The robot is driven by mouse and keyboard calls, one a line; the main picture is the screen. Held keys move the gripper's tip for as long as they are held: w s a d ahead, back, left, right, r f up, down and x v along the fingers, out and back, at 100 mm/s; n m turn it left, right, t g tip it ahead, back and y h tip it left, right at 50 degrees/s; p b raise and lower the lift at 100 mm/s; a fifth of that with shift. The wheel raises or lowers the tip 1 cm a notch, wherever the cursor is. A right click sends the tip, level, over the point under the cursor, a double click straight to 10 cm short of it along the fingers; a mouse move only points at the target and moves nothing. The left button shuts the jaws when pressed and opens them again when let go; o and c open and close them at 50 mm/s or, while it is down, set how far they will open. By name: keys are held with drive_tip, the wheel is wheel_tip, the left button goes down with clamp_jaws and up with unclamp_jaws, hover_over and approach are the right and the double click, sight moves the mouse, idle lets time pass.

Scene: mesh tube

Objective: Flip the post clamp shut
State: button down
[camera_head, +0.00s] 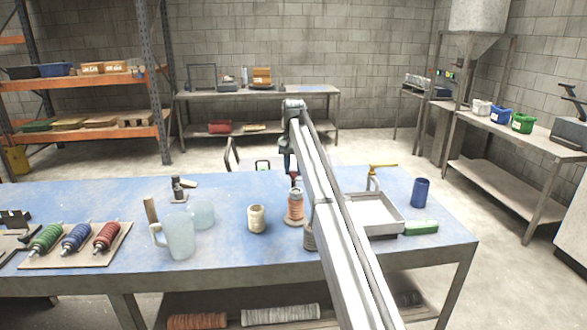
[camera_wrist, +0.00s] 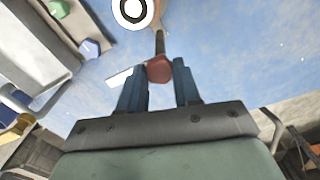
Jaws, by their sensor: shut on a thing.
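My gripper (camera_wrist: 160,82) has its two blue fingers around a dull red knob (camera_wrist: 159,69) on a short dark stem. I take this to be the handle of the post clamp; the clamp's body is not clearly seen. In the head view my gripper (camera_head: 294,173) points down at the far middle of the blue bench. A small dark red part (camera_head: 295,181) shows just below it, behind an orange spool (camera_head: 295,207). Whether the clamp is open or closed cannot be told.
A cream spool (camera_head: 257,220) and a glass jug (camera_head: 178,237) stand left. My arm hides part of the bench.

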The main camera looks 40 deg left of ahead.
drive_tip(key=m, duration=0.4)
drive_tip(key=shift+m, duration=0.3)
drive_tip(key=m, duration=0.4)
drive_tip(key=shift+m, duration=0.3)
drive_tip(key=m, duration=0.4)
drive_tip(key=shift+m, duration=2.4)
drive_tip(key=c, duration=0.8)
unclamp_jaws()
